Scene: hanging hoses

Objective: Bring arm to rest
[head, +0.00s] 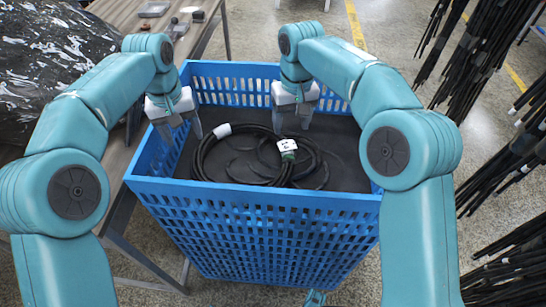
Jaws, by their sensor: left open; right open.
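My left gripper (180,132) points down at the left side of the blue crate (262,222), with its fingers apart and nothing between them. My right gripper (291,122) points down over the far middle part of the crate, also open and empty. Coiled black hoses (232,178) lie on the dark floor of the crate below both grippers. One coil carries a white label with dark marks and a green patch (287,148); another white tag (222,130) sits further left. I cannot tell whether the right fingertips touch the hose.
A wooden table (122,14) with small items runs along the left behind the crate. A dark plastic-wrapped bulk (45,60) is at the upper left. Bundles of black hoses (478,60) hang on the right. Speckled floor (385,25) with a yellow line is clear behind.

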